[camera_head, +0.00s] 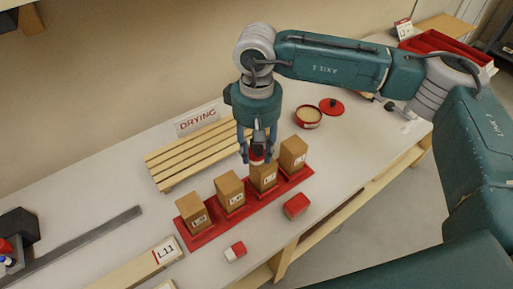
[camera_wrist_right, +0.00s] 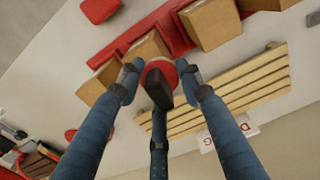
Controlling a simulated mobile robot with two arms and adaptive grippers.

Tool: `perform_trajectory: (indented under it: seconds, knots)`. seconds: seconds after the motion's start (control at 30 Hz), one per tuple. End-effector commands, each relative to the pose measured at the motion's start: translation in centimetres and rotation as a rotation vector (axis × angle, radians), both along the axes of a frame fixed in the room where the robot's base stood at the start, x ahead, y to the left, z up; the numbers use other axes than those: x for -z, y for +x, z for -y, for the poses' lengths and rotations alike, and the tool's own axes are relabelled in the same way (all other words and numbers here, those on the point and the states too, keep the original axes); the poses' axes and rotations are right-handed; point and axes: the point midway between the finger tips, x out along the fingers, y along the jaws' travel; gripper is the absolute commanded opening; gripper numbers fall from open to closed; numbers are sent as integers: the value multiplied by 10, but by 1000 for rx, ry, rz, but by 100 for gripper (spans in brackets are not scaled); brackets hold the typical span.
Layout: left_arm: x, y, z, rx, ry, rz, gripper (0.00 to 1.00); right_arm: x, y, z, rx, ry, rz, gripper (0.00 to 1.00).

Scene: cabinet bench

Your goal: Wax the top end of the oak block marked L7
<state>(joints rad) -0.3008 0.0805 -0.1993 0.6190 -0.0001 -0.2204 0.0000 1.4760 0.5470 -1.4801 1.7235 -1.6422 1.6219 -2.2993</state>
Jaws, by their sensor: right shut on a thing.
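Several oak blocks stand upright in a row on a red tray (camera_head: 208,236). Their small front labels are hard to read; the second from the left (camera_head: 230,193) seems to read L6. The third block (camera_head: 263,178) may be L7. My right gripper (camera_head: 258,150) points down over that third block, shut on a red round applicator with a dark handle (camera_wrist_right: 159,92). The applicator is at or just above the block's top end; I cannot tell whether it touches. In the wrist view the third block (camera_wrist_right: 146,48) shows just beyond the applicator. My left gripper is not in view.
An open tin (camera_head: 308,116) of pale wax stands behind the blocks, its red lid (camera_head: 332,107) beside it. An empty slatted rack (camera_head: 190,155) with a DRYING sign (camera_head: 199,117) lies behind. A red block (camera_head: 296,206) and a small red-white piece (camera_head: 235,251) lie in front.

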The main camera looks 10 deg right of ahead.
Motion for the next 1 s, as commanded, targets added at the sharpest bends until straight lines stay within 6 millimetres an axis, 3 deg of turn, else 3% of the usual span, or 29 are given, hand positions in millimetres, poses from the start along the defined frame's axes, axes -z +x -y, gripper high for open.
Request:
perform_trajectory:
  seconds: [0.53, 1.0]
  knots:
    - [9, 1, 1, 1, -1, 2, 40, 8, -1, 0, 0, 0, 0, 15]
    - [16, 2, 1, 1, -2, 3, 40, 6, -24, 11, 0, 0, 0, 15]
